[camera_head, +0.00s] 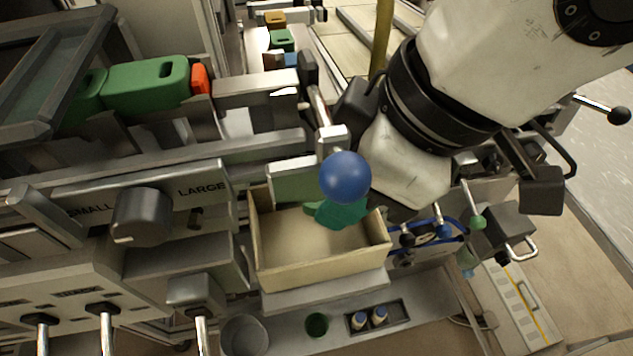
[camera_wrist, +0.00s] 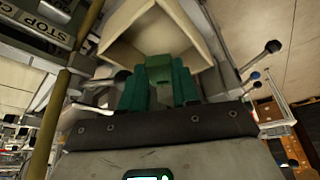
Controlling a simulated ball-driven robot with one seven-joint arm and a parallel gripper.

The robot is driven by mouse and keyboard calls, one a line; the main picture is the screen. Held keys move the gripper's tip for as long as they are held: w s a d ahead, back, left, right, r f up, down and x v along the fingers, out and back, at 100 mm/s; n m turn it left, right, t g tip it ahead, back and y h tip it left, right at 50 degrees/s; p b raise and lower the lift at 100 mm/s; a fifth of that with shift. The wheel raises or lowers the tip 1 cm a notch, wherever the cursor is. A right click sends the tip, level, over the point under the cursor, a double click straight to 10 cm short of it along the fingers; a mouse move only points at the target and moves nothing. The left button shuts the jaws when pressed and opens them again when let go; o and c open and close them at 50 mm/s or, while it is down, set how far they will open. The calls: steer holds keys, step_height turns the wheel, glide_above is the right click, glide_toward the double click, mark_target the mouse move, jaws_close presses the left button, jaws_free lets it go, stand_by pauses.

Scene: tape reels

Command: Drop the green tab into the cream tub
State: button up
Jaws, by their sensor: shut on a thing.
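The cream tub (camera_head: 325,273) is an open, box-shaped container below the machine front. It also shows at the top of the wrist view (camera_wrist: 118,50). My gripper (camera_head: 338,213) has teal fingers and hangs over the tub's back right part. In the wrist view my gripper (camera_wrist: 158,76) is shut on the green tab (camera_wrist: 158,68), which sits between the fingertips and in front of the tub. In the head view a small part of the tab (camera_head: 310,208) shows left of the fingers. The blue knob and fingers hide the rest.
A blue ball knob (camera_head: 345,177) on a lever stands in front of my fingers in the head view. A grey dial (camera_head: 141,216) and levers line the machine at left. A grey cup (camera_head: 244,336) and a small green cup (camera_head: 317,325) stand below the tub.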

steer(key=shift+f, duration=0.95)
steer(key=o, duration=1.1)
steer(key=shift+r, duration=0.15)
steer(key=shift+d+r+b, duration=0.15)
steer(key=shift+r+b, duration=0.1)
steer(key=shift+b, duration=0.05)
steer(key=v, duration=1)
steer(key=shift+s, duration=0.15)
